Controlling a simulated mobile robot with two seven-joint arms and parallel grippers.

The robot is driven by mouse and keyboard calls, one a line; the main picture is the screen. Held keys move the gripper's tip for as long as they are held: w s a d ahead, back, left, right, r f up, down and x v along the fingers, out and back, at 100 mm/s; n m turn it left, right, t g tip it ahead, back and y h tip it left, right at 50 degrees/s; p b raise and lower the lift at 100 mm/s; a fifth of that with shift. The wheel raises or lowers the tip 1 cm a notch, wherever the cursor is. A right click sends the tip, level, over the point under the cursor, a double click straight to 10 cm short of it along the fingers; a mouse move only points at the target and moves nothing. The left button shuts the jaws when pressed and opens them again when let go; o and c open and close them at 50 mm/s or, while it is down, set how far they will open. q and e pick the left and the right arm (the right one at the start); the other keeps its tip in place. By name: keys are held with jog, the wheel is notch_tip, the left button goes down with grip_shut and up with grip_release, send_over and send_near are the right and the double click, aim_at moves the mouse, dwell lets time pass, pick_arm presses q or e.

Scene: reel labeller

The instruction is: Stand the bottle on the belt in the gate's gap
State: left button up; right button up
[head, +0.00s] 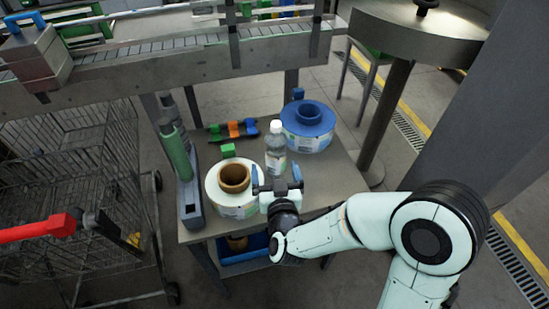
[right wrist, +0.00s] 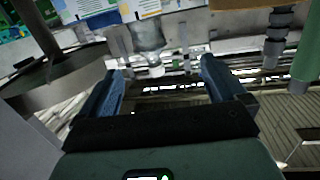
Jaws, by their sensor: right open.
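A clear bottle (head: 275,150) with a white cap and a label stands upright on the small table, between two label reels. My right gripper (head: 276,176) is open at table level just in front of the bottle. In the right wrist view, the bottle (right wrist: 148,38) appears upside down, beyond the open fingers (right wrist: 160,75) and roughly centred between them; I cannot tell whether they touch it. The conveyor belt (head: 150,54) runs across the back, above the table, with rails and upright posts. The gate's gap is not clear to me. My left gripper is not in view.
A white reel (head: 217,200) with a brown core stands left of the bottle, and a blue reel (head: 322,128) right behind it. A wire cart (head: 75,180) with a red handle stands left; a round table (head: 425,32) back right.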

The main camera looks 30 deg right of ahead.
aim_at(277, 143)
jog(key=shift+h, duration=0.5)
jog(key=x, duration=0.2)
jog(key=d+p+x, duration=0.1)
jog(key=x, duration=0.1)
jog(key=p+x, duration=0.1)
jog(key=x, duration=0.2)
jog(key=shift+s+d+r, duration=0.1)
jog(key=shift+s+d, duration=0.1)
jog(key=shift+s, duration=0.05)
jog(key=shift+p+x, duration=0.6)
jog(key=shift+x, duration=2.1)
jog(key=shift+a, duration=0.15)
jog(key=c, duration=1.8)
jog(key=shift+w+r, duration=0.1)
jog(key=shift+r, duration=0.05)
grip_shut()
jog(key=shift+r, duration=0.1)
